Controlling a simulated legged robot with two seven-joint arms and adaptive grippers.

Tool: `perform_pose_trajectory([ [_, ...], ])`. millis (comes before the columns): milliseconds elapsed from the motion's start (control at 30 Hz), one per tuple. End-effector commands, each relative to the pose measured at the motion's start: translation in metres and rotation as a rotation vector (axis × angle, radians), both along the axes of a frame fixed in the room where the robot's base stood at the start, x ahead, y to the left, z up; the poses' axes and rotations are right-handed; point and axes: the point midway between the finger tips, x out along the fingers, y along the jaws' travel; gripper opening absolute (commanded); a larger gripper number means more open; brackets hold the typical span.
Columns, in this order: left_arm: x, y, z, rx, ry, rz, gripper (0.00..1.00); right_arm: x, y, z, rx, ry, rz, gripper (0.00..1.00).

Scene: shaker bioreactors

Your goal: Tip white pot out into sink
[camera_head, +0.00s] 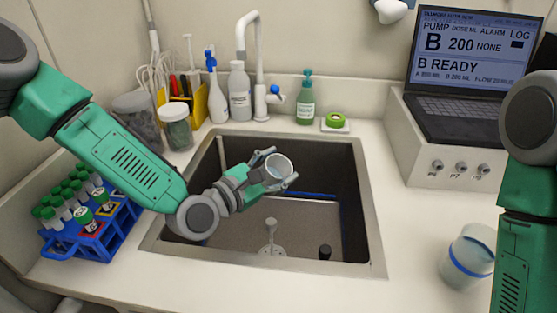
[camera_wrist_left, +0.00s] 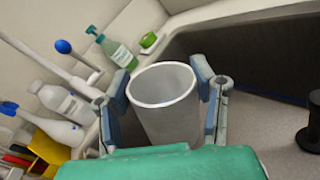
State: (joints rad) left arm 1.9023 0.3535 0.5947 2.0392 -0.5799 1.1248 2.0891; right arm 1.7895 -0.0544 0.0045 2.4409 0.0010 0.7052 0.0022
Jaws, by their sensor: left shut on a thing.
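The white pot (camera_head: 279,167) is a small cup-shaped vessel, held by my left gripper (camera_head: 276,168) over the dark sink (camera_head: 372,225). In the head view it is tilted, with its mouth facing up and toward the camera. In the left wrist view the pot (camera_wrist_left: 163,100) sits between both fingers (camera_wrist_left: 162,100) of the left gripper, which are shut on its sides. Its inside looks pale and I cannot tell whether anything is in it. My right arm shows at the right edge of the head view, but its gripper is out of view.
A white faucet (camera_head: 248,60) stands behind the sink. Bottles and a green soap dispenser (camera_head: 306,98) line the back. A blue tube rack (camera_head: 105,236) is at left. A clear beaker with a blue band (camera_head: 468,257) stands right, below a laptop (camera_head: 470,70).

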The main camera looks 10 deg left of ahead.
Motion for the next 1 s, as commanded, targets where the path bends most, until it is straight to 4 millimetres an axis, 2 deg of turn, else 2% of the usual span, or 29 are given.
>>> perform_pose_trajectory([
  [100,-0.001,-0.002,0.006,0.080,-0.048,-0.004,0.24,0.000,0.000,0.012,0.000,0.000,0.000,0.00],
  [567,-0.015,-0.026,0.023,0.255,-0.149,-0.004,0.24,0.000,0.000,0.036,0.000,0.000,0.000,0.00],
  [767,-0.021,-0.036,0.030,0.331,-0.191,-0.004,0.24,0.000,0.000,0.044,0.000,0.000,0.000,0.00],
  [1000,-0.022,-0.037,0.030,0.358,-0.204,-0.003,0.24,0.000,0.000,0.045,0.000,0.000,0.000,0.00],
])
